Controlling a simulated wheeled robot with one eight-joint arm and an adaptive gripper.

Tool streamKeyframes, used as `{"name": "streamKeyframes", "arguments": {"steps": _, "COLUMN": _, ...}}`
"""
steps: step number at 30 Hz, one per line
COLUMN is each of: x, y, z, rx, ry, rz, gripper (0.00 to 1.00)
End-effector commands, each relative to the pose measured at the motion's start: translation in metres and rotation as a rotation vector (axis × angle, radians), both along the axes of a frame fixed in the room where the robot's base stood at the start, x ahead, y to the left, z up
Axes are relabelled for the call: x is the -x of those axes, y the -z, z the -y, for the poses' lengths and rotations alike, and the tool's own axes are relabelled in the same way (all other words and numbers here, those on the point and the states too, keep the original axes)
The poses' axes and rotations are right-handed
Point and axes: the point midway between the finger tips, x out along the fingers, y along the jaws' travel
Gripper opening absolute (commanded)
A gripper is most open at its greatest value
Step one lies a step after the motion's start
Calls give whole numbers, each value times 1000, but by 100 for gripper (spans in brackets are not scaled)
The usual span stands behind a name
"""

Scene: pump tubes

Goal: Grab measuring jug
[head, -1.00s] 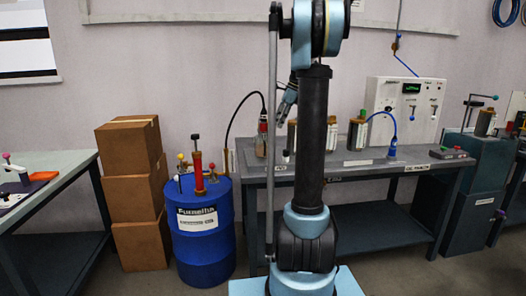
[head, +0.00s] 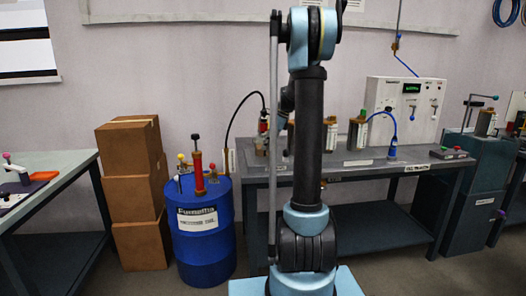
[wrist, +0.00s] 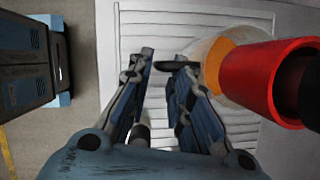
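In the head view my gripper is low over the left part of the bench, mostly hidden behind my arm. A red-topped tube (head: 263,124) stands there. I cannot make out a jug in the head view.
The grey bench (head: 345,175) also holds tube units (head: 358,132), a blue hose fitting (head: 392,148) and a white panel box (head: 405,108). A blue drum (head: 203,240) and stacked cartons (head: 133,190) stand left of it.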

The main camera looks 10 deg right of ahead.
Motion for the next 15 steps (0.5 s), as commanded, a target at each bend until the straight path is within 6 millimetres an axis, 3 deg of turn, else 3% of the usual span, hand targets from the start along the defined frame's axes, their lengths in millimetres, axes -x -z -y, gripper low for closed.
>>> {"name": "streamKeyframes", "arguments": {"steps": 9, "x": -1, "y": 38, "z": -13, "rx": 0, "ry": -1, "rz": 1, "gripper": 19}}
{"name": "streamKeyframes", "arguments": {"steps": 15, "x": -1, "y": 45, "z": -16, "rx": 0, "ry": 0, "rz": 1, "gripper": 19}}
